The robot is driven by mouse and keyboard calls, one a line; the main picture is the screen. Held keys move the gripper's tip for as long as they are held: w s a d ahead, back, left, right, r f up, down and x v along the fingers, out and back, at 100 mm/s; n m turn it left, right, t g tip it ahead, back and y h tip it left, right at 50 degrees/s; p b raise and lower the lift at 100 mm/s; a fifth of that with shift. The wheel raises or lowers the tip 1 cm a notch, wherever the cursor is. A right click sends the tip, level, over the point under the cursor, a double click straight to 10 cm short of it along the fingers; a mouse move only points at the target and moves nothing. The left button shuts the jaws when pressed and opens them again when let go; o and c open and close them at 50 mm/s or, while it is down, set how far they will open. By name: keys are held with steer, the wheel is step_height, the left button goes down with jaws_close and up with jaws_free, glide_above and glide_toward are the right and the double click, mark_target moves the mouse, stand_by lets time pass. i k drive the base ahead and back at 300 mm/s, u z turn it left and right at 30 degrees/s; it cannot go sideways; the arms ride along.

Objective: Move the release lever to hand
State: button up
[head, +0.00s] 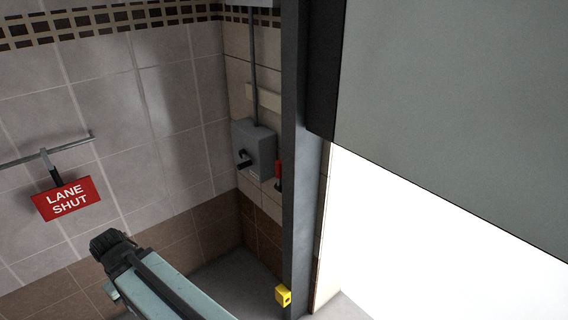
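A grey box (259,151) is fixed to the tiled wall left of the dark door post. A black lever (244,159) sticks out from the left part of its front, and I take this as the release lever. A small label beneath it is too small to read. My arm (165,287) comes up from the bottom edge and ends in a dark ribbed joint, well below and left of the box, apart from the lever. No gripper fingers show.
A red fitting (279,169) sits between box and post (297,160). A yellow block (283,295) is at the post's foot. A red "LANE SHUT" sign (67,198) hangs from a rail at left. A large grey door panel (460,110) fills the upper right, with a bright opening below.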

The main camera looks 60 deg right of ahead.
mark_target(278, 186)
steer(key=u, duration=0.1)
steer(key=i, duration=1)
steer(key=z, duration=0.1)
